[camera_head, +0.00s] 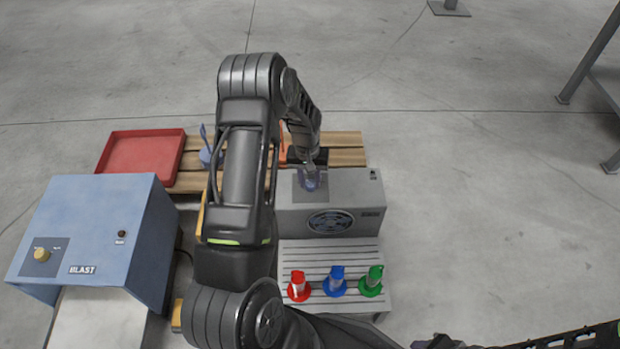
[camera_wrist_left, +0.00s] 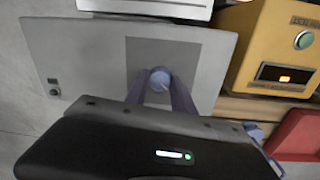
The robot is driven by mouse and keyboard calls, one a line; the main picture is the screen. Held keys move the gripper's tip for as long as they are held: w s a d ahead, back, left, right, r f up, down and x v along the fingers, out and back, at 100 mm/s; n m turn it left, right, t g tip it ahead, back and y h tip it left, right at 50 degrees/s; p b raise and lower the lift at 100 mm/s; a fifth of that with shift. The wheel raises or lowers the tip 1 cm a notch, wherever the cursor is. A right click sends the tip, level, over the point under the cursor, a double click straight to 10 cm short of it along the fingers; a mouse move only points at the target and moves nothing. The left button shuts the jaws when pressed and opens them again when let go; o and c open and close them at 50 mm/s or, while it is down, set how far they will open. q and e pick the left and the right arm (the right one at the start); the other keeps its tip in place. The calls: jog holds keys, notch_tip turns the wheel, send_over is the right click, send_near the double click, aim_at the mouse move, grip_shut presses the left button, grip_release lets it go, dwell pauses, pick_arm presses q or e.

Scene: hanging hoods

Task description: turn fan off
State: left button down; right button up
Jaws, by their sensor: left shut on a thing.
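A grey fan box (camera_head: 358,188) with a round blue-and-dark fan grille (camera_head: 331,221) on its front stands right of centre in the head view. Its grey top also shows in the wrist view (camera_wrist_left: 85,65). A round knob (camera_wrist_left: 159,79) sits on a darker square panel on that top. My left gripper (camera_head: 310,180) reaches down onto the panel. In the wrist view its two fingers (camera_wrist_left: 160,88) are shut on the knob, one on each side. The gripper partly hides the knob in the head view. My right gripper cannot be made out.
A blue blast cabinet (camera_head: 150,235) stands at the left. A red tray (camera_head: 145,155) lies on the wooden pallet behind. Red (camera_head: 298,287), blue (camera_head: 336,282) and green (camera_head: 372,282) pieces stand on the slatted surface in front of the fan box. A yellow box (camera_wrist_left: 265,45) is beside it.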

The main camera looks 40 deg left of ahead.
aim_at(308, 183)
pick_arm(q)
jog(key=shift+n, duration=1.2)
jog(key=c, duration=1.1)
grip_release()
jog(key=shift+o, duration=0.2)
jog(key=shift+s+a+r+p, duration=0.1)
jog(key=shift+r+p, duration=0.6)
jog(key=shift+r, duration=1.25)
jog(key=shift+s+a+r+p, duration=0.1)
jog(key=shift+r+p, duration=0.6)
jog(key=shift+r, duration=1.2)
jog(key=shift+w, duration=0.1)
